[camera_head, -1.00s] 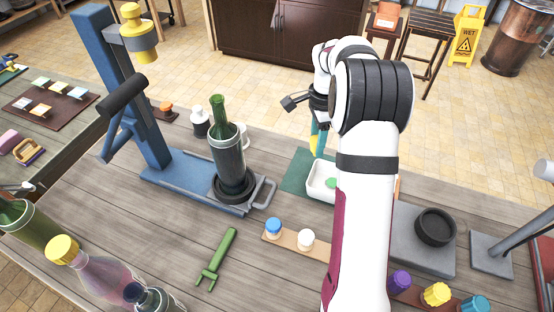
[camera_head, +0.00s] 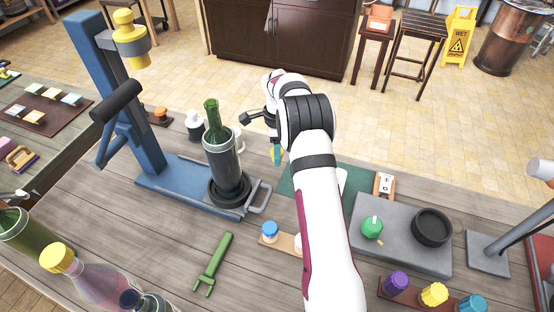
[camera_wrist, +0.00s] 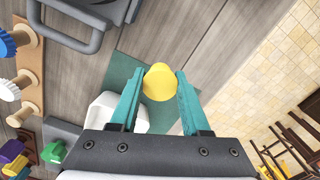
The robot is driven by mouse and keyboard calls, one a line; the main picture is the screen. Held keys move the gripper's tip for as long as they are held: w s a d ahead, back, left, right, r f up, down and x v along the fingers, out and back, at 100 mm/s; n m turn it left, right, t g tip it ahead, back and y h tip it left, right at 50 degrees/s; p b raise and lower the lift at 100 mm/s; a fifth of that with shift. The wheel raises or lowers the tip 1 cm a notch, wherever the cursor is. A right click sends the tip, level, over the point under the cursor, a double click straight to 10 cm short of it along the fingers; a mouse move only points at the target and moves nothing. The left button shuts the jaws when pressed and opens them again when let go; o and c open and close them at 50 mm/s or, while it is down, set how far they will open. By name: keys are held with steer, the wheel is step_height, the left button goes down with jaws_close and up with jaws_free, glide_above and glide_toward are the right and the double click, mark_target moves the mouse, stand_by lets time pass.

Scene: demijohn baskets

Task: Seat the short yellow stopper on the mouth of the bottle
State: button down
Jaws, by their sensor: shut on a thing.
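The green bottle (camera_head: 212,116) stands upright in a dark grey sleeve (camera_head: 224,165) on the blue press, with its bare mouth at the top. My gripper (camera_head: 276,155) is to the right of the bottle, apart from it. In the wrist view, its two teal fingers (camera_wrist: 158,90) are shut on the yellow stopper (camera_wrist: 158,80), whose rounded yellow face shows between the fingertips. My arm and fingers mostly hide the stopper in the head view. How short it is, I cannot tell.
The blue press column (camera_head: 94,75) with a yellow-ringed head (camera_head: 130,48) rises left of the bottle. A metal handle (camera_head: 260,196) sticks out at the press base. A green stopper (camera_head: 372,227) and a black ring (camera_head: 432,226) sit on a grey slab. A green fork tool (camera_head: 213,265) lies in front.

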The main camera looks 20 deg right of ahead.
steer(key=shift+f, duration=1.8)
steer(key=shift+c, duration=1.8)
jaws_free()
